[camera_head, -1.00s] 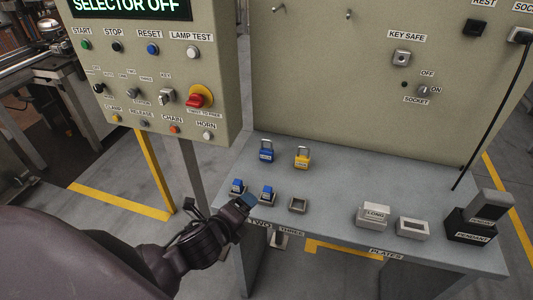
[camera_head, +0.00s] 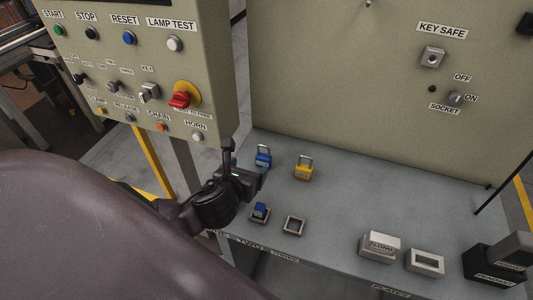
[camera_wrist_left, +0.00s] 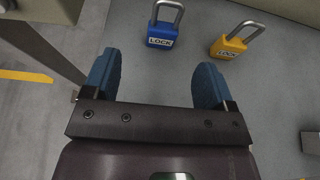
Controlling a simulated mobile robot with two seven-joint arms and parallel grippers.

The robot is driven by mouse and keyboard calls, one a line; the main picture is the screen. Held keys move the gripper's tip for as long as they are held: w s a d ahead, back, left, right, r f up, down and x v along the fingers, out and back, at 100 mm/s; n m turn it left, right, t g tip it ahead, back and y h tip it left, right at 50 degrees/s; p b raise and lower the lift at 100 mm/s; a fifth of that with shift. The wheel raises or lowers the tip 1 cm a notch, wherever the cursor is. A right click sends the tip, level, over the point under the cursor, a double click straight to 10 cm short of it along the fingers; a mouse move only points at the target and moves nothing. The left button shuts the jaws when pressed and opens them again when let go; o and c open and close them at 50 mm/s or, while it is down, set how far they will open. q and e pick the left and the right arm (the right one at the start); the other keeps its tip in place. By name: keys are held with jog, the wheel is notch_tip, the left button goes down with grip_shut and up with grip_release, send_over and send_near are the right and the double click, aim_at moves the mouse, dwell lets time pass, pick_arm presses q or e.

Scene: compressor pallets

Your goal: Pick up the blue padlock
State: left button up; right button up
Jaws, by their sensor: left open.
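The blue padlock (camera_head: 263,158) stands upright on the grey bench, its shackle up, near the back panel. In the left wrist view the blue padlock (camera_wrist_left: 162,36) is ahead of the fingers, between their lines, with a white LOCK label facing me. My left gripper (camera_head: 247,170) is at the left end of the bench, just short of the padlock and partly overlapping it in the head view. In the left wrist view my left gripper (camera_wrist_left: 155,82) has its two blue fingertips wide apart with nothing between them. My right gripper is not in view.
A yellow padlock (camera_head: 303,170) stands just right of the blue one. A blue piece sits in a holder (camera_head: 259,213), beside an empty square holder (camera_head: 293,226). Pale boxes (camera_head: 380,246) stand at the right. The control box (camera_head: 150,60) hangs close at the left.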

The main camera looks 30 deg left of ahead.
aim_at(263, 158)
pick_arm(q)
jog(key=x, duration=0.3)
jog(key=shift+w+f, duration=0.1)
jog(key=shift+w, duration=0.05)
jog(key=shift+w+f, duration=0.35)
jog(key=shift+w, duration=0.3)
jog(key=x, duration=0.1)
jog(key=b+x, duration=0.1)
jog(key=x, duration=0.1)
jog(key=shift+w+d+f, duration=0.15)
jog(key=shift+f, duration=0.2)
jog(key=shift+w+f, duration=0.15)
jog(key=shift+w, duration=0.3)
jog(key=shift+c, duration=0.2)
jog(key=c, duration=1)
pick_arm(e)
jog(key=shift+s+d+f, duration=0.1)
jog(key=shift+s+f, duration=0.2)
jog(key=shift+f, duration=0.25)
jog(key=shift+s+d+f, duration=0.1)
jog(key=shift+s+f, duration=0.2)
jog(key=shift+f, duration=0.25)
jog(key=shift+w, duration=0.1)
